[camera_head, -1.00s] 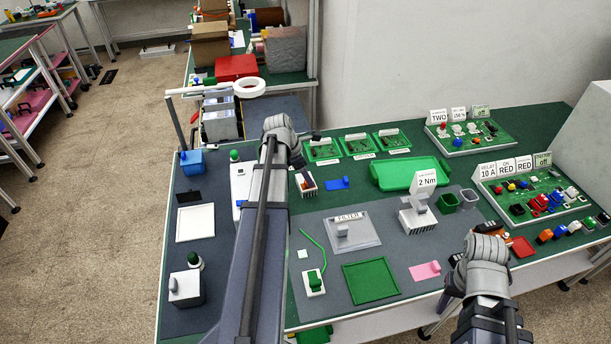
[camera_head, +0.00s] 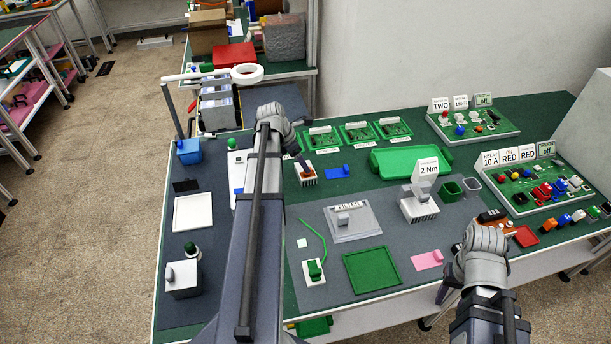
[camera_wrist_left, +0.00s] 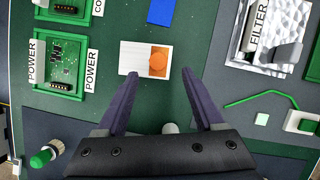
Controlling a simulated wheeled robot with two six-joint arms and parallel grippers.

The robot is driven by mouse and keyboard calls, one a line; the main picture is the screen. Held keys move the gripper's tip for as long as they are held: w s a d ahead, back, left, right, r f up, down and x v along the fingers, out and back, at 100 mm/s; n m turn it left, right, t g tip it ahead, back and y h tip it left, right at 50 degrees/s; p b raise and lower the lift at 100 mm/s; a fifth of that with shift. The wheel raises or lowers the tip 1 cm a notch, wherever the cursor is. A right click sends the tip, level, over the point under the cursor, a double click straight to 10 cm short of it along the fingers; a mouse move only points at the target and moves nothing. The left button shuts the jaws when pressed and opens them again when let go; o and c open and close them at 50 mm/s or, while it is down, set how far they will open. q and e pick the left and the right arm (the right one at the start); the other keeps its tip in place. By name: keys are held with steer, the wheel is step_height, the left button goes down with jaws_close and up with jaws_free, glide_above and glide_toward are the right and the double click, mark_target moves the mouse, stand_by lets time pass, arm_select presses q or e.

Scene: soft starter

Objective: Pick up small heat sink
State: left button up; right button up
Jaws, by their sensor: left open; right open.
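The small heat sink (camera_head: 306,178) is a white finned block with an orange-brown knob on top. It stands on the green table behind the grey mat. In the left wrist view the heat sink (camera_wrist_left: 130,58) lies just beyond the fingertips, its orange knob roughly in line with the gap. My left gripper (camera_head: 302,162) is open and empty, its fingers pointing down close to the heat sink; the open jaws (camera_wrist_left: 160,74) show clearly in the wrist view. My right gripper (camera_head: 485,238) is over the table's front right side, apart from the heat sink.
A blue block (camera_head: 338,172) lies right of the heat sink. Green circuit boards (camera_head: 358,133) stand behind it. A larger finned block with a "2 Nm" card (camera_head: 419,208) and a FILTER plate (camera_head: 352,223) are to the right. A green tray (camera_head: 410,160) lies beyond.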

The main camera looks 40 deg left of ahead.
arm_select(q)
steer(key=b+x, duration=0.3)
steer(key=x, duration=0.2)
steer(key=shift+w+a+r+b, duration=0.1)
steer(key=shift+w+b, duration=0.05)
steer(key=shift+b, duration=0.25)
steer(key=shift+r, duration=0.1)
steer(key=shift+c, duration=0.2)
jaws_close()
stand_by(0.6)
